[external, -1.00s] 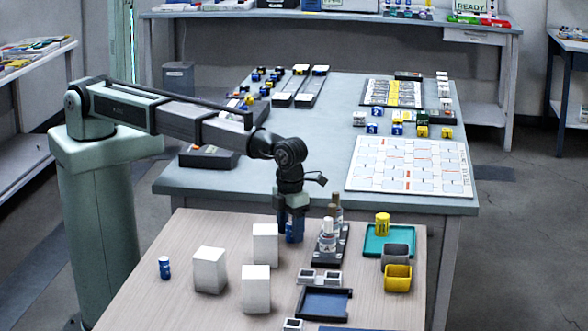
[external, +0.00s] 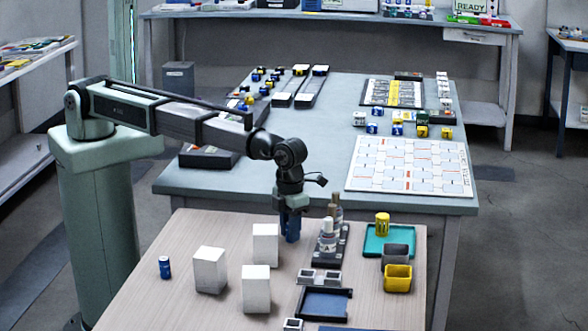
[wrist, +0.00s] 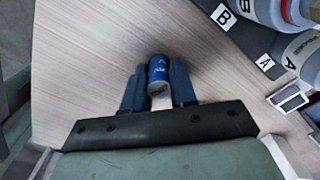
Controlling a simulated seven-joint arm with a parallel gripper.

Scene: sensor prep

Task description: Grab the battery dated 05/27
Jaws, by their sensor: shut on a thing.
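A blue battery (wrist: 158,70) sits between the two blue fingers of my gripper (wrist: 159,88) in the wrist view, and the fingers are shut on it. Its lettering is too small to read, so I cannot tell its date. In the external view my gripper (external: 291,236) points down at the wooden table, behind the white blocks, and its fingers mostly hide the held battery. Another blue battery (external: 165,267) stands upright at the table's left. A yellow battery (external: 382,224) stands on the teal tray (external: 408,250) at the right; dates are not legible.
White blocks (external: 265,244) stand left of and in front of my gripper. Bottles (external: 327,236) in a dark rack, marked A and B in the wrist view, stand close on its right. Grey (external: 395,256) and yellow (external: 398,278) cups and a dark blue tray (external: 325,303) lie further right and forward.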

